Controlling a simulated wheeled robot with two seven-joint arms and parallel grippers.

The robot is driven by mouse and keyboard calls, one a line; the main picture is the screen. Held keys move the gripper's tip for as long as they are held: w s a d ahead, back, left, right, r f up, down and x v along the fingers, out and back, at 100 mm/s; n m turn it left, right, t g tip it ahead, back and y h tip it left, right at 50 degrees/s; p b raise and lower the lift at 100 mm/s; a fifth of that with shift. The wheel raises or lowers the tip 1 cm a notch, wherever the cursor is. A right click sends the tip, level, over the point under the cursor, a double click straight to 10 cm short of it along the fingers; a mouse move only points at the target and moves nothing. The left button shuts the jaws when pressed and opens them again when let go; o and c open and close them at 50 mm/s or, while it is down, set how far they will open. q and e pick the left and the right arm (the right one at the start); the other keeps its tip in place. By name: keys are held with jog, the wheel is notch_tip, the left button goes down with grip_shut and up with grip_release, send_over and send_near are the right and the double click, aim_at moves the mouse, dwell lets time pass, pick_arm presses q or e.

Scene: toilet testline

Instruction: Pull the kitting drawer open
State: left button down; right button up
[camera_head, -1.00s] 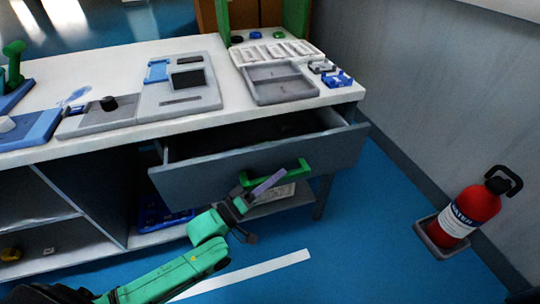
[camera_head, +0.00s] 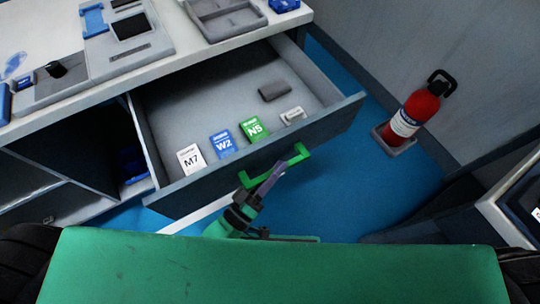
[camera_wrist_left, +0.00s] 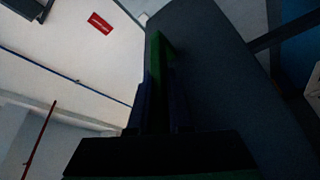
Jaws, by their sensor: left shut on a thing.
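The kitting drawer (camera_head: 335,112) stands well open below the worktop, with its grey front facing me. Its green handle (camera_head: 303,152) is on the front panel. My left gripper (camera_head: 276,174) is shut on the handle; in the left wrist view the green handle (camera_wrist_left: 156,60) lies between the dark fingers. Inside the drawer, along the front, are a white M7 packet (camera_head: 190,158), a blue W2 packet (camera_head: 222,145), a green N5 packet (camera_head: 254,130) and a small pale part (camera_head: 292,115). A dark grey block (camera_head: 274,91) lies further back. My right gripper does not show.
The worktop (camera_head: 60,125) carries a grey fixture (camera_head: 127,50) and a grey tray (camera_head: 222,22). A red fire extinguisher (camera_head: 411,113) stands on the floor at the right by the wall. Blue floor (camera_head: 350,195) is free between the drawer and the extinguisher.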

pick_arm(q)
jog(key=shift+s, duration=0.1)
jog(key=c, duration=0.8)
grip_release()
jog(key=shift+c, duration=0.2)
jog(key=v, duration=1.4)
jog(key=shift+s+a+b, duration=0.15)
jog(key=shift+s+b, duration=0.05)
jog(key=shift+b, duration=0.15)
jog(key=shift+f, duration=0.1)
